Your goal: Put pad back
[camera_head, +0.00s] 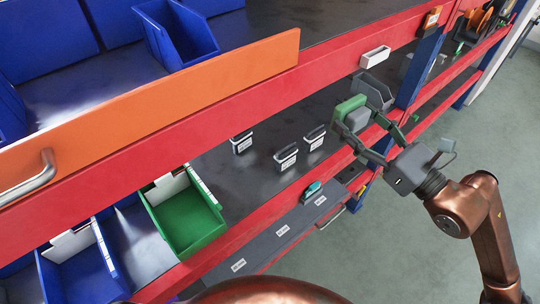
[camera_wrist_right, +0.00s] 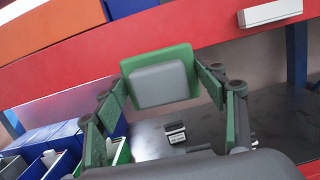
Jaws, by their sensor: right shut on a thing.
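The pad (camera_head: 350,106), a green plate with a grey block on it, is held up in front of the red-edged shelf rack. My right gripper (camera_head: 352,131) is shut on it. In the right wrist view the pad (camera_wrist_right: 160,76) sits between the two green-lined fingers, its grey side facing the camera. The pad is tilted. A lower grey shelf (camera_head: 262,252) carries several white labels, and a small teal-topped item (camera_head: 313,191) sits at its upper right. My left gripper is not in view.
Black labelled holders (camera_head: 286,157) stand on the dark middle shelf. A grey bin (camera_head: 373,91) is close behind the pad. A green bin (camera_head: 187,220) and blue bins are at lower left. Red beams (camera_head: 110,165) edge the shelves. Open floor (camera_head: 440,250) is at right.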

